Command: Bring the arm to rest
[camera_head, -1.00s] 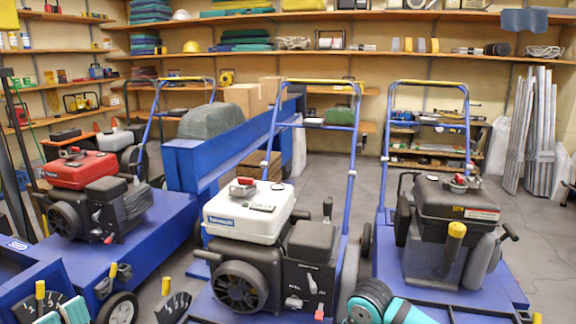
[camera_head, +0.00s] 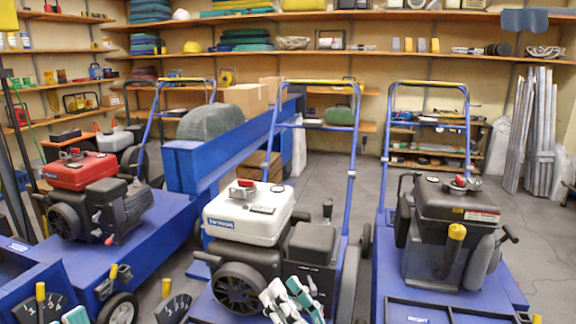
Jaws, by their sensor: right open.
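My right gripper (camera_head: 289,296) shows at the bottom middle, with white and teal fingers apart. It is open and holds nothing that I can see. It appears in front of the lower part of the white-topped machine (camera_head: 248,212); I cannot tell how close it is. The rest of my right arm is out of view below. A small teal and white piece (camera_head: 76,315), seemingly part of my left gripper, shows at the bottom left edge. Its jaws are mostly cut off.
A red-topped machine (camera_head: 82,170) stands on a blue deck at the left. A black-topped machine (camera_head: 453,210) stands on a blue deck at the right. Blue handles rise behind the machines. Grey floor (camera_head: 335,190) is free between the two right machines. Shelves line the back wall.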

